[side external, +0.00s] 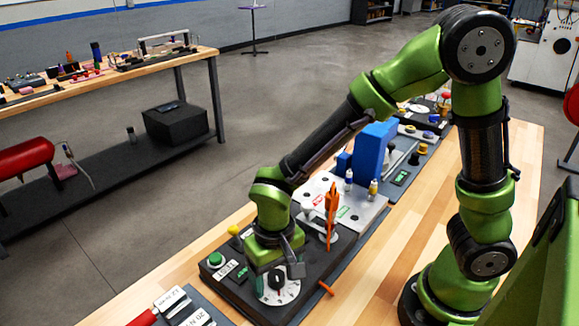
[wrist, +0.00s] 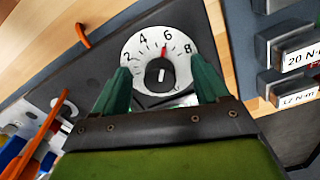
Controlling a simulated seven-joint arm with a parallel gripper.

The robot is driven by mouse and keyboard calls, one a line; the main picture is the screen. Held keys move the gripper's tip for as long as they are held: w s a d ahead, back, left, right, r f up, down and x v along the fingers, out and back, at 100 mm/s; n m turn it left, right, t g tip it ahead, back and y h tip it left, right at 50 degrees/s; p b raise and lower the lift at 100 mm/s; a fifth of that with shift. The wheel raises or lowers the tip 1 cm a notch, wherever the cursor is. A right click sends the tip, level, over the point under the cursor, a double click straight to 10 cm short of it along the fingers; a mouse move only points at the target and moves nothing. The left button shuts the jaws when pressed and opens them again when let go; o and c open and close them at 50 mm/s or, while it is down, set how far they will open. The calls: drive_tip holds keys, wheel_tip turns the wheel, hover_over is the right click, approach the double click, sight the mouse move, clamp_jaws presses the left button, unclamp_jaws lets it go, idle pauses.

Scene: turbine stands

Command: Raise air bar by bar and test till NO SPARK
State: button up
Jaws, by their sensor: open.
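A white round dial (wrist: 144,52) with a black knob (wrist: 160,74) fills the middle of the wrist view. It is marked 2, 4, 6, 8, and its red pointer (wrist: 164,52) points close to 6. In the side view the dial (side external: 287,297) lies at the near end of a black panel. My gripper (side external: 279,271) is low over it and open, with its green fingers (wrist: 160,82) on either side of the knob. I cannot tell if they touch it. A green button (side external: 216,259) and a small display (side external: 226,269), too small to read, are on the panel's left.
An upright orange lever (side external: 331,215) stands beyond the dial, close to my arm. A yellow lamp (side external: 234,231) is at the panel's left edge. Labelled torque blocks (side external: 172,300) lie in front. A grey plate with small bottles (side external: 372,189) is behind. Bare wood lies to the right.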

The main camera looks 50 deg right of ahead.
sight(276, 275)
drive_tip(key=shift+r, duration=2.5)
